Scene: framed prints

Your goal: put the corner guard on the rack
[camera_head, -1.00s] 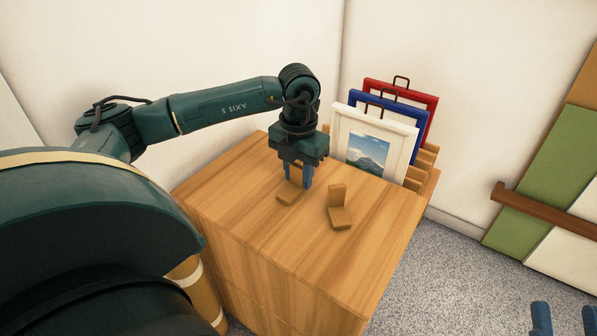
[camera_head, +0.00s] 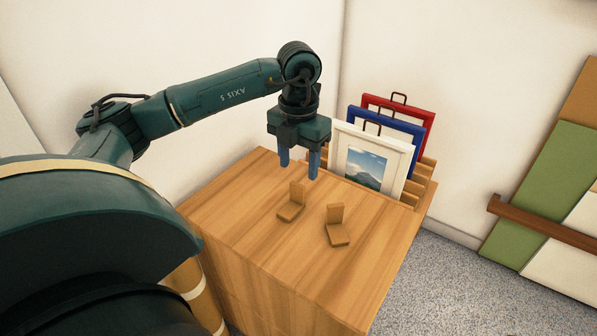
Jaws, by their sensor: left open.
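Two small brown L-shaped corner guards stand on the wooden cabinet top: a left one (camera_head: 293,205) and a right one (camera_head: 337,232). Each has one upright face and one flat face. My left gripper (camera_head: 299,172) is open and empty, above and slightly behind the left guard, apart from it. The wooden rack (camera_head: 427,172) is at the cabinet's back right corner. It holds a white-framed picture (camera_head: 345,150) in front, a blue frame (camera_head: 412,128) and a red frame (camera_head: 424,109) behind. Much of the rack is hidden by the frames. My right gripper is out of view.
The cabinet top (camera_head: 250,215) is bare around the guards. White walls stand close behind the cabinet. A brown wooden rail (camera_head: 545,226) runs along a green and white panelled wall (camera_head: 530,180) at right. Speckled floor (camera_head: 440,280) lies between.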

